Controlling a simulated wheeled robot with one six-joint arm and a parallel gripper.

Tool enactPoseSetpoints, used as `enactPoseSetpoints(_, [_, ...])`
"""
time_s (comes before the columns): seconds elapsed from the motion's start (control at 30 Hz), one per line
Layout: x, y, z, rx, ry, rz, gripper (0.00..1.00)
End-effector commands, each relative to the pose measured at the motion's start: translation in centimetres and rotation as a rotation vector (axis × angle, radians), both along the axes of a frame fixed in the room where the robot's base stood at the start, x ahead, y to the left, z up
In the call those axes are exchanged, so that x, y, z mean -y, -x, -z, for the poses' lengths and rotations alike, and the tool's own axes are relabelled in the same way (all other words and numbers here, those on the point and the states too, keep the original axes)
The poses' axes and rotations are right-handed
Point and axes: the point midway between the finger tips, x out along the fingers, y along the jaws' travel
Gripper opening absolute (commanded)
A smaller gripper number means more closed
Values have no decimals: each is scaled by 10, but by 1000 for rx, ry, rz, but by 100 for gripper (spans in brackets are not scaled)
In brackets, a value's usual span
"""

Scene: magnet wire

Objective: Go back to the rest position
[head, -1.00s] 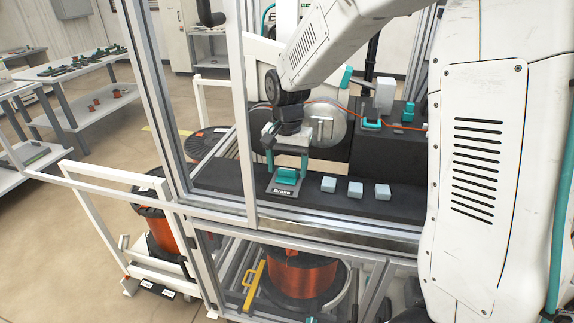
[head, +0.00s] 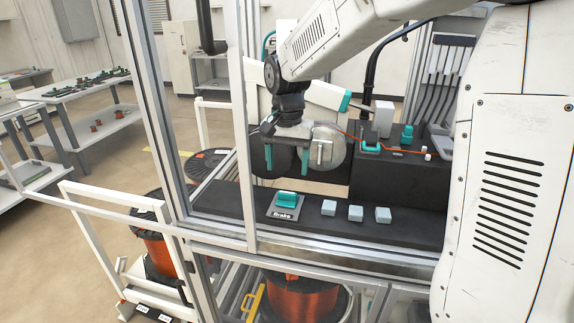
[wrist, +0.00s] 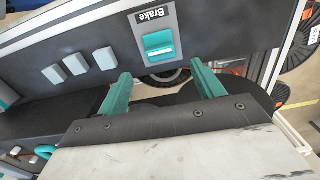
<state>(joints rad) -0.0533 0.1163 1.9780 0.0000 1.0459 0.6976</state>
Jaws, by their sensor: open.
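My gripper (head: 286,165) is open and empty, with two teal fingers pointing down above the black bench top. In the wrist view my gripper (wrist: 163,88) shows its two fingers spread apart with nothing between them. The teal brake switch (head: 287,199) sits on its grey plate labelled "Brake", below and in front of the fingers. In the wrist view the brake switch (wrist: 158,44) lies beyond the fingertips, apart from them.
Several pale square buttons (head: 355,213) stand in a row right of the brake. A metal frame post (head: 241,120) rises close left of my gripper. A round metal disc (head: 328,148) with an orange wire (head: 400,151) is behind it. Copper spools (head: 300,297) sit below.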

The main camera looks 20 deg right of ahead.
Motion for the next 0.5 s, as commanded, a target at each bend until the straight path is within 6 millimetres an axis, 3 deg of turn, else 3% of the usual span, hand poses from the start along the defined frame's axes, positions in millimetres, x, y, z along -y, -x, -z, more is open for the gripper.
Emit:
enactPoseSetpoints(0.33, [0,2,1,-10,0,-59,67])
enactPoseSetpoints(0.43, [2,27,13,-70,-2,-171,67])
enactPoseSetpoints(0.5, [4,55,8,-90,-6,-257,67])
